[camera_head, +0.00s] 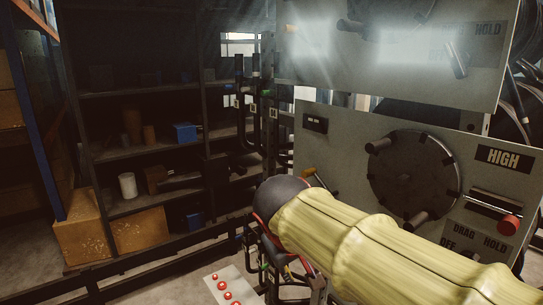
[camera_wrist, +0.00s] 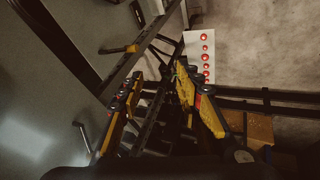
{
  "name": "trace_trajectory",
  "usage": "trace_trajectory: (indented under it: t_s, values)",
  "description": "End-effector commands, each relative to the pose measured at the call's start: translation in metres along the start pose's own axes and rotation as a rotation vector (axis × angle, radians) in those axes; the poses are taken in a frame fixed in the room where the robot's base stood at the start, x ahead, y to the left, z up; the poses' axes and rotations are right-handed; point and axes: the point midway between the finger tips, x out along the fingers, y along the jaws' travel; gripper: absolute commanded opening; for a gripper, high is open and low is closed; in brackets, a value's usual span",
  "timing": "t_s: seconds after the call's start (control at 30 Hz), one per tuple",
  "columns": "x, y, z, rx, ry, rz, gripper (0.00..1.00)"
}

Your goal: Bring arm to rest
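My arm (camera_head: 370,250), in a pale yellow sleeve, reaches in from the lower right in the head view. It ends in a dark rounded wrist in front of the grey machine panel (camera_head: 345,135). My gripper (camera_wrist: 158,72) shows in the wrist view with its two yellow and black fingers apart. I see nothing held between the fingers. Behind them are dark frame bars and the floor. In the head view the gripper is mostly hidden below the wrist.
The panel carries a large round dial (camera_head: 415,175) and a red knob (camera_head: 508,225), close to my arm. A white plate with red buttons (camera_head: 230,285) is low; it also shows in the wrist view (camera_wrist: 196,45). Dark shelves (camera_head: 150,90) with boxes stand at the left.

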Motion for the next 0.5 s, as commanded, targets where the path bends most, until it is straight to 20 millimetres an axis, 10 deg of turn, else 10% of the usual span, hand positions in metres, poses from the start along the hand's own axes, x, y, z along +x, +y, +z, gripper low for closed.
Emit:
trace_trajectory:
  t_s: [0.3,0.5]
  values:
    - [0.071,-0.041,0.205,0.212,-0.055,-0.227,0.34]
    - [0.092,-0.043,0.283,0.393,-0.048,-0.215,0.34]
